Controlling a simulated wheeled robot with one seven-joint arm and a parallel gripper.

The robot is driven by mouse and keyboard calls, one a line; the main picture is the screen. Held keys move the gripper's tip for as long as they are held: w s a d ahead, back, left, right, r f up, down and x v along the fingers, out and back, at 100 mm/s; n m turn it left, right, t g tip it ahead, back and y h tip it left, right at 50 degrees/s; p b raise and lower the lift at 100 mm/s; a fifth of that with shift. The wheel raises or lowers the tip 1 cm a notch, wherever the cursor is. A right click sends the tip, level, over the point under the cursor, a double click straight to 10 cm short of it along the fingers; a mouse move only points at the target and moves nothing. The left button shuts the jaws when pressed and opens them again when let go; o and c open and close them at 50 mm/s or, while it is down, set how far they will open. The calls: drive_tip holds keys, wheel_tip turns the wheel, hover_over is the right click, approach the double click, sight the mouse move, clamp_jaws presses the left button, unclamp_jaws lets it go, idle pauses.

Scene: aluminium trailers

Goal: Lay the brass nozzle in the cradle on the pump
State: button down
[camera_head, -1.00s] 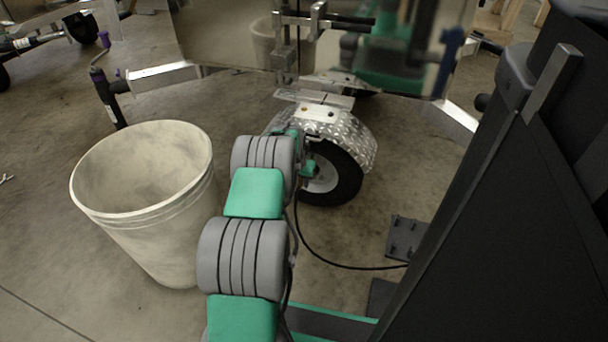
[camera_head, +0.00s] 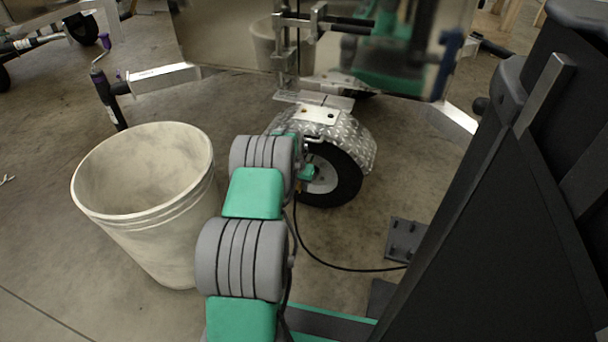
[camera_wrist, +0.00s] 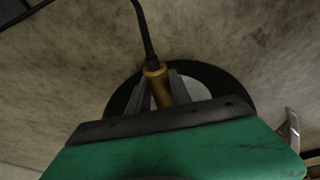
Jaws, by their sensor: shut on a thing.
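The brass nozzle (camera_wrist: 159,84) sits between the two dark fingers of my gripper (camera_wrist: 161,96) in the wrist view, and the gripper is shut on it. A black hose (camera_wrist: 144,32) runs from the nozzle's end. In the head view my gripper (camera_head: 306,172) is mostly hidden behind my arm, near the trailer wheel. The hose (camera_head: 335,267) hangs to the floor and runs right towards a tall dark cabinet (camera_head: 480,240), which seems to be the pump. A grey metal strip (camera_head: 545,92) stands along its upper edge. I cannot make out a cradle clearly.
A large pale bin (camera_head: 150,235) stands left of my arm. The trailer wheel (camera_head: 345,178) and its diamond-plate fender (camera_head: 350,135) are beyond. A grey bolted plate (camera_head: 405,239) lies on the floor by the cabinet. Floor between wheel and cabinet is mostly clear.

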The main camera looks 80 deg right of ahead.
drive_tip(key=shift+w+a+p, duration=0.2)
drive_tip(key=shift+a+p, duration=1.05)
drive_tip(key=shift+a, duration=0.7)
